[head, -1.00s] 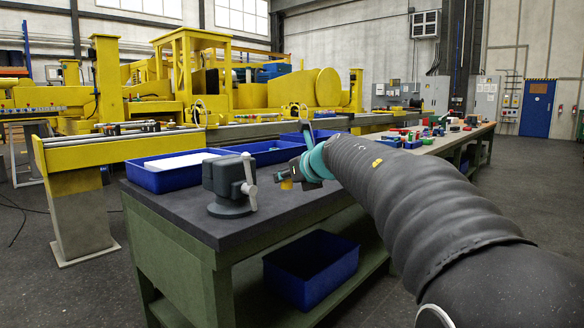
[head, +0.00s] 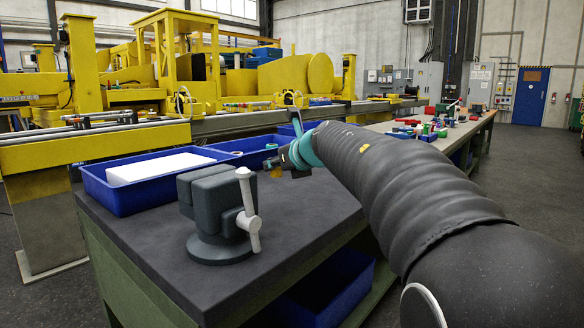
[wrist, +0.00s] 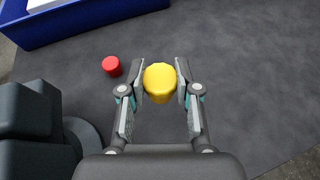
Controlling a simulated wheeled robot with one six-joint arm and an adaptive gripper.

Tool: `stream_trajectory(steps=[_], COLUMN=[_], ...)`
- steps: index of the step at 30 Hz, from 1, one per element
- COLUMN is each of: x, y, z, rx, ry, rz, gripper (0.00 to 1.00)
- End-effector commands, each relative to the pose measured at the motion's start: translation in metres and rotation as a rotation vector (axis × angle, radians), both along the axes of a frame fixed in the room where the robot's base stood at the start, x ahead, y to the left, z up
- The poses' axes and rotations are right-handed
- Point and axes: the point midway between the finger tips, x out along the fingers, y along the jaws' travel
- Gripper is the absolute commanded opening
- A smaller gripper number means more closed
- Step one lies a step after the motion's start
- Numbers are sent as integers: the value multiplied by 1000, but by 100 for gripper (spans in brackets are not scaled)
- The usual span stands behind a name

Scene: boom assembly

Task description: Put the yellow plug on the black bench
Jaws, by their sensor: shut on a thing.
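The yellow plug (wrist: 160,80) is a small yellow cylinder between the two fingers of my gripper (wrist: 160,84) in the wrist view. My gripper is shut on it. The black bench (head: 290,225) has a dark top and a green frame in the head view. My gripper (head: 277,170) is over the bench top, right of the vise, with a bit of the yellow plug (head: 277,172) showing beneath it. The bench top (wrist: 225,55) is below the plug in the wrist view; I cannot tell whether they touch.
A grey vise (head: 220,210) stands on the bench, left of my gripper. A red cylinder (wrist: 112,66) lies near the plug. A blue tray (head: 130,200) with a white block (head: 160,167) is at the back left. Bare bench top is right of the plug.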

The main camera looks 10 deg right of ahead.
Motion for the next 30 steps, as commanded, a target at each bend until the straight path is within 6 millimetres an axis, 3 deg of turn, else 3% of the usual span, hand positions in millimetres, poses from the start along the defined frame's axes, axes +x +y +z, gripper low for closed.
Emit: stream_trajectory(steps=[10, 17, 24, 30], x=[0, 0, 0, 0], y=[2, 1, 0, 0], z=[-53, -68, -98, -100], rx=[1, 0, 1, 0], ry=[1, 1, 1, 0], rz=[3, 2, 0, 0], gripper=[14, 14, 14, 14])
